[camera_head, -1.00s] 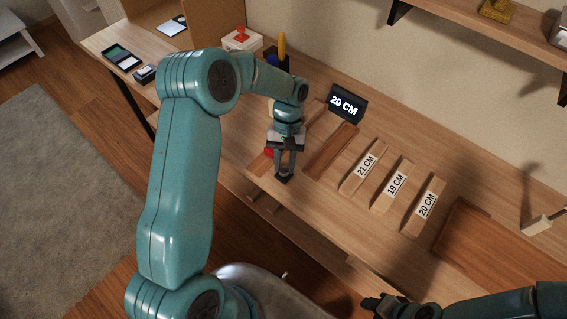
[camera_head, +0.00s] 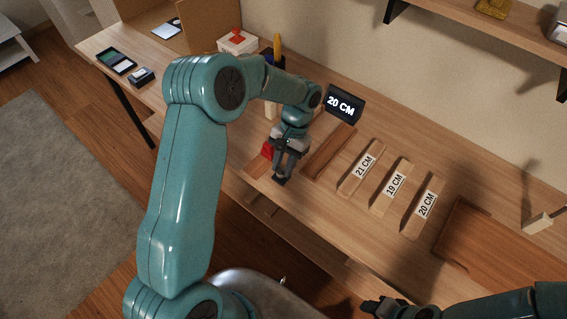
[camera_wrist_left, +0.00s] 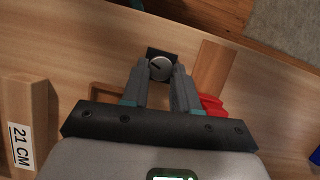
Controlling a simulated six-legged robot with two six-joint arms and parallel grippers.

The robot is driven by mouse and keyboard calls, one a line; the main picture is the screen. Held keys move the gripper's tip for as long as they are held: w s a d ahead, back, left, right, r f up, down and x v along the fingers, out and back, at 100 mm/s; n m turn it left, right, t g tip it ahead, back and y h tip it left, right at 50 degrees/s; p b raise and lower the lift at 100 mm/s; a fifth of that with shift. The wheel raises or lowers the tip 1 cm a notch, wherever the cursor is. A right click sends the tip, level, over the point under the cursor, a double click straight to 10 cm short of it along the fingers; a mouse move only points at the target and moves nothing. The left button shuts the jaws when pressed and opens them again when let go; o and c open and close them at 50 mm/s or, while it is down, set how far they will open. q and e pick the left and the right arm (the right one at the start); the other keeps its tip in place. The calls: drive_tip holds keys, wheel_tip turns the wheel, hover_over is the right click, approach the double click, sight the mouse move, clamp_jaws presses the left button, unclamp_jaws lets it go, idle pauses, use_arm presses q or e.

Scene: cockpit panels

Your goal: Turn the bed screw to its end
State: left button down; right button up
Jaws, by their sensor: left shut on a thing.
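The bed screw (camera_wrist_left: 160,68) shows in the left wrist view as a round grey knob with a dark slot line, in front of a small black block. My left gripper (camera_wrist_left: 164,75) has its two fingers on either side of the knob and is shut on it. In the head view my left gripper (camera_head: 281,178) points down at the front edge of the desk, and its fingers mostly hide the screw. My right gripper (camera_head: 384,306) is at the bottom of the head view, dark and partly seen; its jaw opening is unclear.
A black display (camera_head: 344,103) reads 20 CM. Wooden blocks marked 21 CM (camera_head: 362,167), 19 CM (camera_head: 390,187) and 20 CM (camera_head: 420,207) lie to the right. A red part (camera_wrist_left: 211,104) is close beside the left gripper. A brown tray (camera_head: 480,245) lies further right.

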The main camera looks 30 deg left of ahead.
use_arm(q)
drive_tip(key=c, duration=0.8)
unclamp_jaws()
drive_tip(key=shift+c, duration=0.2)
drive_tip(key=shift+r, duration=0.1)
drive_tip(key=v, duration=1.6)
drive_tip(key=shift+r, duration=0.15)
